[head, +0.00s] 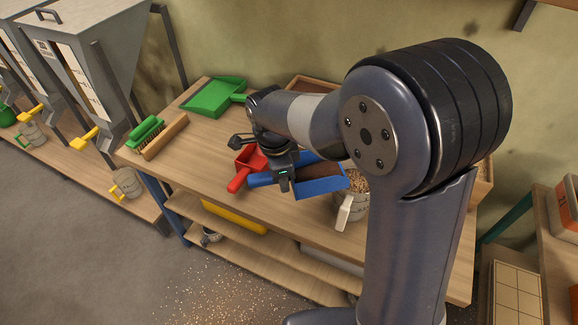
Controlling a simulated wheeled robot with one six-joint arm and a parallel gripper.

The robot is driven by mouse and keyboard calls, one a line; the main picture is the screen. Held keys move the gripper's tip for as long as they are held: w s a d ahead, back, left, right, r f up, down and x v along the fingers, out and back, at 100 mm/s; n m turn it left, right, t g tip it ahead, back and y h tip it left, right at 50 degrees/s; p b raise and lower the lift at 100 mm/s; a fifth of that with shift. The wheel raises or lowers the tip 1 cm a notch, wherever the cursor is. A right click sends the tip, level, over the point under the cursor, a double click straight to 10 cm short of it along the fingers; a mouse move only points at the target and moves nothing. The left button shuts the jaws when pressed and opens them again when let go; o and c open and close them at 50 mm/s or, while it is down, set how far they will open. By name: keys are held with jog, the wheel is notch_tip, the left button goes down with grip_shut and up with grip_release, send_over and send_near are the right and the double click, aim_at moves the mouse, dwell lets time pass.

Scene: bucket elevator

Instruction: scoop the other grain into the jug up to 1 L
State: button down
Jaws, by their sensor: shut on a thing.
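My gripper (284,184) is shut on the handle of a blue scoop (322,188) above the table. Dark brown material shows between the scoop's blue walls; I cannot tell whether it is grain in the scoop. A pale measuring jug (345,212) stands at the scoop's right end, partly hidden by my arm. Tan grain (357,181) shows in its top, but its level against the marks cannot be read. The scoop's right end is beside or over the jug rim; I cannot tell if they touch. A red scoop (240,178) lies just left of my gripper.
A wooden-rimmed box (305,83) stands at the table's back, mostly behind my arm. Hoppers (85,60) stand far left. Spilled grain (215,295) dots the floor. The table's front left is clear.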

jog(key=shift+r+p, duration=1.55)
jog(key=shift+r, duration=0.5)
